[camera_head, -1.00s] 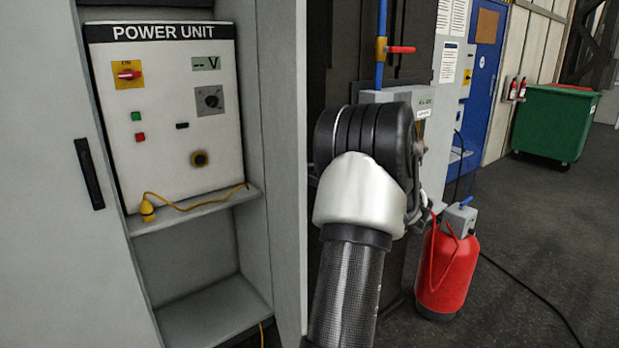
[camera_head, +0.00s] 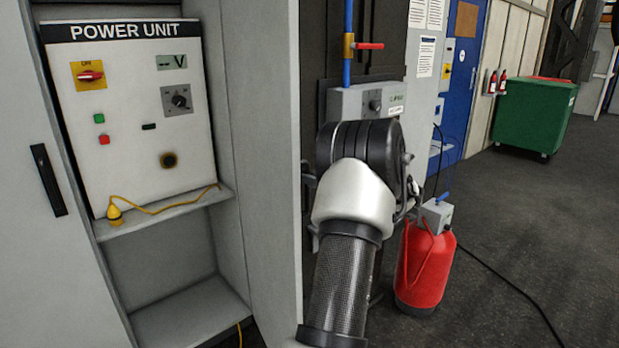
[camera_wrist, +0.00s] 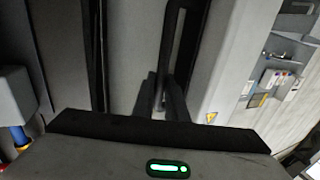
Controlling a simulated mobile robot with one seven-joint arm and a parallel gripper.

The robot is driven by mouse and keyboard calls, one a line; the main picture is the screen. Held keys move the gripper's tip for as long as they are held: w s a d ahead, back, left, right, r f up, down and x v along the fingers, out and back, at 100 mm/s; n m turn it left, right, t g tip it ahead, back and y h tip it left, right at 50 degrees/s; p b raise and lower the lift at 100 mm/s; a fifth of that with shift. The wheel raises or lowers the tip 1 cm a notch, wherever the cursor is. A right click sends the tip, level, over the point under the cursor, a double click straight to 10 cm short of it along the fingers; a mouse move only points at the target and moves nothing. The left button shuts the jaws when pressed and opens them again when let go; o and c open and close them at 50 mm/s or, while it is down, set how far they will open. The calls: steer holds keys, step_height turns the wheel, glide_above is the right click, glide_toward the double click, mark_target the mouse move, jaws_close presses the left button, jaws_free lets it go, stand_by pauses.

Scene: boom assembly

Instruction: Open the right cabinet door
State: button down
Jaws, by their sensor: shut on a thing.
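The right cabinet door (camera_head: 264,150) stands open at the right side of the cabinet in the head view, its grey inner face showing. In the wrist view, the door's outer face (camera_wrist: 130,50) fills the middle, with a long black handle (camera_wrist: 169,45) on it. My gripper (camera_wrist: 165,98) is shut on this handle. In the head view, the door and my arm hide the fingers and handle.
The left cabinet door (camera_head: 30,250) has a black handle. Inside the cabinet are a power unit panel (camera_head: 130,110) and a shelf with a yellow plug (camera_head: 114,212). A red tank (camera_head: 424,270) stands right of my arm.

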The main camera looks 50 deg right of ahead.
steer(key=shift+w+a+r, duration=0.1)
steer(key=shift+w+r, duration=0.2)
steer(key=shift+r, duration=0.05)
steer(key=c, duration=1.8)
jaws_free()
steer(key=shift+w+f, duration=0.15)
steer(key=shift+w, duration=0.05)
steer(key=shift+o, duration=0.2)
steer(key=shift+s+f, duration=0.1)
steer(key=shift+s, duration=0.05)
steer(key=shift+s, duration=0.15)
steer(key=s+d, duration=0.2)
steer(key=s, duration=1.5)
